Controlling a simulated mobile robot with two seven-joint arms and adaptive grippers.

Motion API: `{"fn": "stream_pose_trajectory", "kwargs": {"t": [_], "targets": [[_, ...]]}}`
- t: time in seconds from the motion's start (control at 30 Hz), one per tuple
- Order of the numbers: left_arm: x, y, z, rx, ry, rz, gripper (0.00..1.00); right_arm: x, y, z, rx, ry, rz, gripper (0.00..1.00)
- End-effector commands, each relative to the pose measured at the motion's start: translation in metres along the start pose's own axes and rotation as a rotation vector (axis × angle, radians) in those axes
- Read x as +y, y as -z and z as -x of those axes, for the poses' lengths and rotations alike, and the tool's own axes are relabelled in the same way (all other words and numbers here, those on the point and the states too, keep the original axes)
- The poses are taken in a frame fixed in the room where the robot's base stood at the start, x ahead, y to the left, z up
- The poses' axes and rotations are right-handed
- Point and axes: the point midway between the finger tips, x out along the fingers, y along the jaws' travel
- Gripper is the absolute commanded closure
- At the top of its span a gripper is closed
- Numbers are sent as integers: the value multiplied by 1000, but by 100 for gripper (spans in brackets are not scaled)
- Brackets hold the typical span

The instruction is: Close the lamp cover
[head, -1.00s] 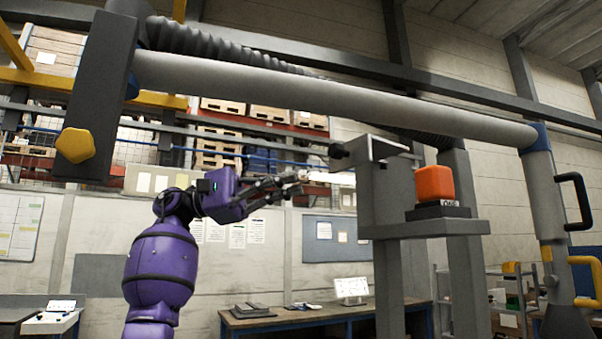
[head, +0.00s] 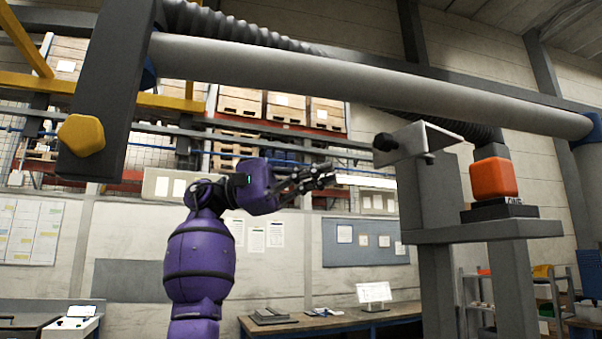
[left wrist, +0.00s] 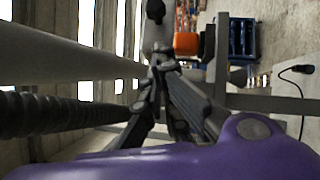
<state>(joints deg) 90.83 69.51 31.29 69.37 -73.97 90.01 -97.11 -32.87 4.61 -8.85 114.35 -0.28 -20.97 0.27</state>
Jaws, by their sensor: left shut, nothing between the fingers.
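The lamp cover appears to be the pale grey bent metal flap (head: 425,140) on the grey stand, standing out with a dark knob on its left and another below. A bright white bar (head: 366,181) shows below it; I cannot tell if it belongs to the lamp. My left gripper (head: 330,174) is shut and empty, to the left of the flap and a little lower, apart from it in the picture. In the left wrist view its fingers (left wrist: 162,62) meet, with a dark rounded part (left wrist: 155,12) beyond them. My right gripper is not in view.
An orange block (head: 494,179) sits on the stand's grey shelf (head: 480,232), right of the flap. A thick grey tube (head: 350,86) and a ribbed hose (head: 240,32) run overhead. A yellow knob (head: 81,135) is on the left post. A workbench (head: 330,322) stands behind.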

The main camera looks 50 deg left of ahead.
Motion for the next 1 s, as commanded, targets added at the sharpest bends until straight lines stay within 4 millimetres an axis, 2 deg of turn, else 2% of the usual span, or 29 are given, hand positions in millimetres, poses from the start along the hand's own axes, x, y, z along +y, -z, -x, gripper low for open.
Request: {"fn": "stream_pose_trajectory", "kwargs": {"t": [0.03, 0.2, 0.4, 1.0], "targets": [[3, -4, -12, -6, -2, -3, 100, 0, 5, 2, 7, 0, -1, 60], [3, -7, -44, -6, -3, -6, 100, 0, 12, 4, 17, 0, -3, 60], [2, -25, -61, -3, -1, -3, 100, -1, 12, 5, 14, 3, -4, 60], [0, -30, -67, 9, -1, -2, 100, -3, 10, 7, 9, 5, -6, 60]]}}
